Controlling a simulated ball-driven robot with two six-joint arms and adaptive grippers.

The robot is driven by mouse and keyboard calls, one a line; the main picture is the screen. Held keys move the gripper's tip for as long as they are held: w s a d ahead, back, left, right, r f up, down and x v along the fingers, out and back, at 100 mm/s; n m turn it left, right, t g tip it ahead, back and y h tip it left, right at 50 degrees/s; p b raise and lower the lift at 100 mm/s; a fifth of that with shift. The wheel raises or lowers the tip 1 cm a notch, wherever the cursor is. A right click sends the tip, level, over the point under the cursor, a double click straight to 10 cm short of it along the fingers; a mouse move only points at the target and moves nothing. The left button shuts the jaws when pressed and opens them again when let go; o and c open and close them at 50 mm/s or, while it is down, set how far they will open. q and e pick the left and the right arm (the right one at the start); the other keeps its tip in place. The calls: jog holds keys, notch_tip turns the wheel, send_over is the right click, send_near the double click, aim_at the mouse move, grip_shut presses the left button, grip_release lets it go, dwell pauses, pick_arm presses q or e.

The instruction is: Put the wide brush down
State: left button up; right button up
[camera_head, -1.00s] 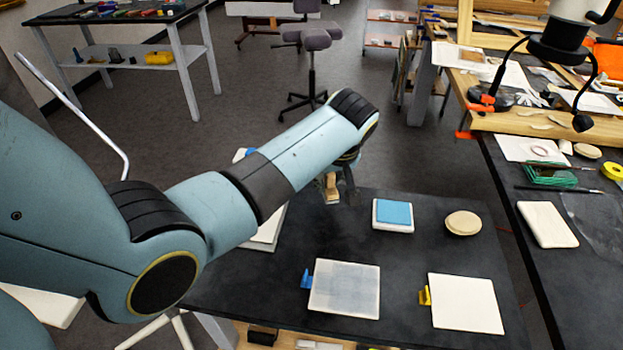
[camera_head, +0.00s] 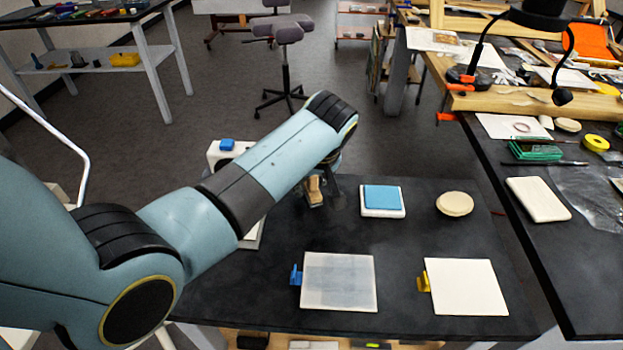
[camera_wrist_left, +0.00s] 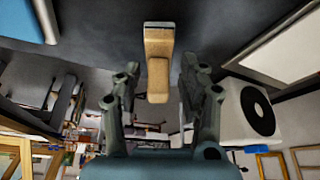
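The wide brush (camera_head: 314,191) has a tan wooden handle and shows beside the end of my left arm, at the back of the dark table in the head view. In the left wrist view the brush (camera_wrist_left: 158,62) lies between the fingers, with a dark band at its far end. My left gripper (camera_head: 337,188) is mostly hidden by its own arm there. In the left wrist view the left gripper (camera_wrist_left: 160,80) has its fingers apart, with a gap on each side of the brush. I cannot tell whether the brush touches the table. My right gripper is not in view.
The dark table (camera_head: 410,232) holds a blue-topped pad (camera_head: 382,198), a round cream disc (camera_head: 454,204), a greyish panel (camera_head: 339,282) with a blue clip and a white panel (camera_head: 465,287) with a yellow clip. A white box (camera_head: 218,155) stands behind the arm.

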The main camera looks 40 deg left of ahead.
pick_arm(q)
jog(key=shift+o, duration=0.2)
jog(key=shift+d+r, duration=0.15)
jog(key=shift+r, duration=0.35)
jog(key=v, duration=1.1)
jog(key=shift+r, duration=0.15)
jog(key=shift+s, duration=0.15)
